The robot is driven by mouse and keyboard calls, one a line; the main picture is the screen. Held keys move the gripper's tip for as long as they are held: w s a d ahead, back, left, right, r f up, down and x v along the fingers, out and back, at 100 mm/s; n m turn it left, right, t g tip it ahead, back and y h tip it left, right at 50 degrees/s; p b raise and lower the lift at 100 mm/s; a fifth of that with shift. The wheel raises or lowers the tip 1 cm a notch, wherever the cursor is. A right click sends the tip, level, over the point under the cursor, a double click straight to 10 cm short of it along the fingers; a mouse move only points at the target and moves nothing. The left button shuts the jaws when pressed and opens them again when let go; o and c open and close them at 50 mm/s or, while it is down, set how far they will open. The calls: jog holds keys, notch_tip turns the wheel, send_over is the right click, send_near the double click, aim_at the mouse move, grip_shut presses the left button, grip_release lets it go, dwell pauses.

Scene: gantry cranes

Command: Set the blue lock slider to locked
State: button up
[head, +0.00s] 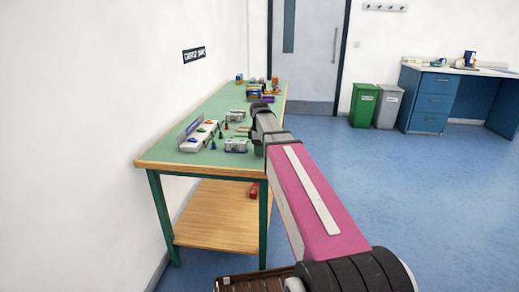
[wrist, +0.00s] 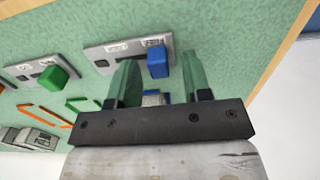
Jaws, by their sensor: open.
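The blue lock slider (wrist: 157,63) is a blue block on a grey plate (wrist: 100,57) in the wrist view. It stands at the right end of the plate's dark slot, by the right label, which seems to read "FREE"; the left label is too blurred to read. My gripper (wrist: 157,75) is open, with one green finger to the left of the block and one to the right. I see no clear contact.
A similar plate with a green block (wrist: 53,78) lies left of the blue slider's plate. Orange and green outlines (wrist: 85,108) and a small labelled device (wrist: 35,139) are nearby. The bench stands against the wall; open blue floor (head: 440,190) is to its right.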

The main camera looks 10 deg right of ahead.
jog(key=shift+c, duration=0.3)
grip_shut()
jog(key=shift+w+d, duration=0.25)
jog(key=shift+w, duration=0.5)
jog(key=shift+w+d, duration=0.2)
jog(key=shift+w, duration=0.5)
jog(key=shift+w+d, duration=0.25)
jog(key=shift+w, duration=0.5)
jog(key=shift+o, duration=0.3)
grip_release()
jog(key=shift+r, duration=0.1)
notch_tip(320, 180, up, 11)
jog(key=shift+f, duration=0.2)
